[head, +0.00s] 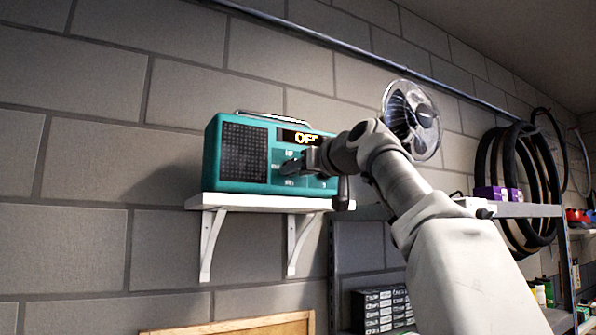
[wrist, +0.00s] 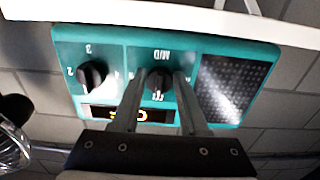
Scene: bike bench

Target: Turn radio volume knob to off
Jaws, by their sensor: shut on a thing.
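The teal radio (head: 222,160) stands on a white wall shelf. Its lit display (head: 296,137) shows "OF" and part of another letter, the rest being hidden by my arm. In the wrist view the radio (wrist: 265,55) appears upside down, with two black knobs. The knob with "MID" by it (wrist: 158,84) sits between the fingers of my gripper (wrist: 159,78), which is shut on it. The other knob (wrist: 92,75), ringed by digits such as 2 and 3, stands free to the left. In the head view my gripper (head: 292,166) reaches the radio's front and covers the knobs.
The white shelf (head: 245,202) holds the radio on brackets. A clip-on fan (head: 410,115) is behind my arm to the right. Bike tyres (head: 530,185) hang beyond a rack with purple boxes (head: 490,194). The wall left of the radio is clear.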

